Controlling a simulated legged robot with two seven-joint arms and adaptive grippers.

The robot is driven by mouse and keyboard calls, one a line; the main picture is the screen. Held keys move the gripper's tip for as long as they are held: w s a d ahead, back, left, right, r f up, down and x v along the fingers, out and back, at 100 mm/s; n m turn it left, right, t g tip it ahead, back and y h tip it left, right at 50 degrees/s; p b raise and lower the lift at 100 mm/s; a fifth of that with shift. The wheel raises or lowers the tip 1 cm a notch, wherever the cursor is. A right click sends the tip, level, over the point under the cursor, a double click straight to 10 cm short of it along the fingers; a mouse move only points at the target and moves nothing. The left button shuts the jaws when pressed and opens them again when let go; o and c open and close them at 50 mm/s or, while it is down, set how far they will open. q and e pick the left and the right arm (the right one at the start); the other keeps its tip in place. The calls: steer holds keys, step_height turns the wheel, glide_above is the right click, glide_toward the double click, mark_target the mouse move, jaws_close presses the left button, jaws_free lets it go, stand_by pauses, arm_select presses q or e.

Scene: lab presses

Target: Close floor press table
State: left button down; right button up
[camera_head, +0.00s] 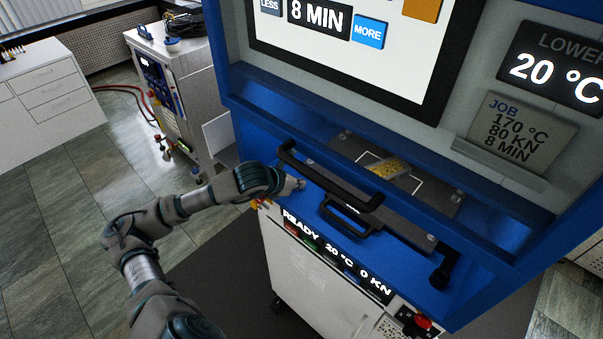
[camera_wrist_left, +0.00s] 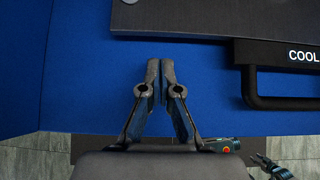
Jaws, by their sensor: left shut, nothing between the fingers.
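The blue press (camera_head: 240,90) stands at the right in the head view. A long black bar handle (camera_head: 330,178) is on its blue front frame. Behind the frame, a grey plate (camera_head: 440,195) carries white corner marks and a gold piece (camera_head: 385,168). A smaller black handle (camera_head: 348,219) sits below the bar; a handle marked COOL (camera_wrist_left: 285,103) shows in the left wrist view beside a dark plate (camera_wrist_left: 215,18). My left gripper (camera_head: 298,184) is at the left end of the press front. Its fingers (camera_wrist_left: 160,65) are shut and empty over blue surface, left of that handle.
A status strip (camera_head: 335,255) reads READY, with a red knob (camera_head: 423,321) at lower right. A grey machine (camera_head: 175,75) and white drawers (camera_head: 45,90) stand at the left. Part of my right arm (camera_wrist_left: 272,166) seems to show in the left wrist view.

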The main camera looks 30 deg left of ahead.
mark_target(319, 170)
arm_select(q)
steer(key=shift+w+d+r+p, duration=0.25)
steer(key=shift+w+d+p, duration=0.25)
steer(key=shift+w+d, duration=0.7)
steer(key=shift+a+f, duration=0.25)
steer(key=shift+a, duration=0.65)
steer(key=shift+w+a, duration=0.2)
steer(key=shift+a, duration=0.05)
steer(key=w, duration=0.1)
steer(key=w+d, duration=0.1)
steer(key=w, duration=0.2)
steer(key=shift+w+d+r, duration=0.1)
steer(key=shift+d+r, duration=0.1)
steer(key=shift+d, duration=0.05)
steer(key=shift+s+d+r, duration=0.15)
steer(key=shift+s+d, duration=0.05)
steer(key=shift+w+d, duration=0.1)
steer(key=shift+w, duration=0.05)
steer(key=shift+s+a+r, duration=0.2)
steer(key=shift+s, duration=0.1)
steer(key=d+v, duration=0.1)
steer(key=v, duration=1)
steer(key=shift+a, duration=0.15)
